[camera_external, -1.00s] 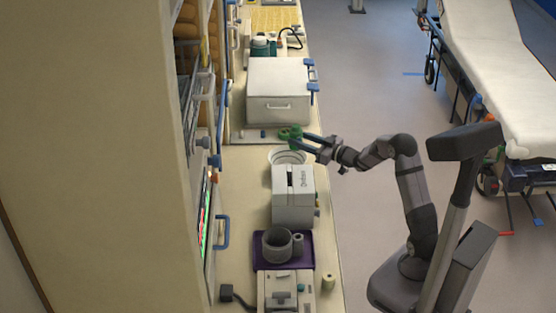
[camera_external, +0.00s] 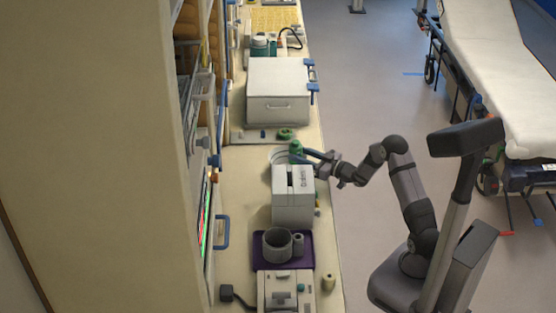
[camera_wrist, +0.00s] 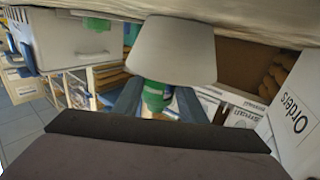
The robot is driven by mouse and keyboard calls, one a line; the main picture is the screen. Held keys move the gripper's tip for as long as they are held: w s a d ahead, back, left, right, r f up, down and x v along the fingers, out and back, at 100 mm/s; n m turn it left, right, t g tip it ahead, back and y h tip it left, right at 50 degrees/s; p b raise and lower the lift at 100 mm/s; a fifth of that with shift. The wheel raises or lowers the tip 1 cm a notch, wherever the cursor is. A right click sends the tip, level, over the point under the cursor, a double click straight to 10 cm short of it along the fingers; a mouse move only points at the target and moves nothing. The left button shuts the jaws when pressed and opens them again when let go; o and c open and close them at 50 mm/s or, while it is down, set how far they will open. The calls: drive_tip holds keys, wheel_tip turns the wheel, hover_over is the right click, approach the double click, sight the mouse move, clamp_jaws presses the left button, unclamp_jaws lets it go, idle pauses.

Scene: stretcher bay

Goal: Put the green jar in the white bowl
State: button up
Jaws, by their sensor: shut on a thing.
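The green jar (camera_external: 296,147) is held between the fingers of my gripper (camera_external: 309,153), at the rim of the white bowl (camera_external: 277,156). In the wrist view the jar (camera_wrist: 155,98) is between the two blue-grey fingers (camera_wrist: 155,101), and the bowl (camera_wrist: 173,48) is right against it in the picture. That view looks upside down. Part of the jar is hidden at the bowl's rim, so I cannot tell how deep it is inside. My gripper is shut on the jar.
A white box with lettering (camera_external: 292,205) stands just in front of the bowl; it also shows in the wrist view (camera_wrist: 297,122). A green ring-like thing (camera_external: 285,134) lies behind the bowl, before a large white case (camera_external: 278,95). A grey mug (camera_external: 277,244) stands nearer.

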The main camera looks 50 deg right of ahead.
drive_tip(key=shift+f+b, duration=0.45)
drive_tip(key=shift+s+f, duration=0.1)
drive_tip(key=shift+f, duration=0.1)
drive_tip(key=o, duration=1.3)
drive_tip(key=shift+f, duration=0.15)
drive_tip(key=shift+c, duration=0.2)
drive_tip(key=shift+r+p, duration=0.6)
drive_tip(key=shift+r, duration=0.25)
drive_tip(key=s+b, duration=0.1)
drive_tip(key=s, duration=0.3)
drive_tip(key=s+d+b, duration=0.1)
drive_tip(key=s, duration=0.2)
drive_tip(key=s+d+b, duration=0.1)
drive_tip(key=s, duration=0.3)
drive_tip(key=shift+s+d, duration=0.2)
drive_tip(key=shift+s, duration=0.15)
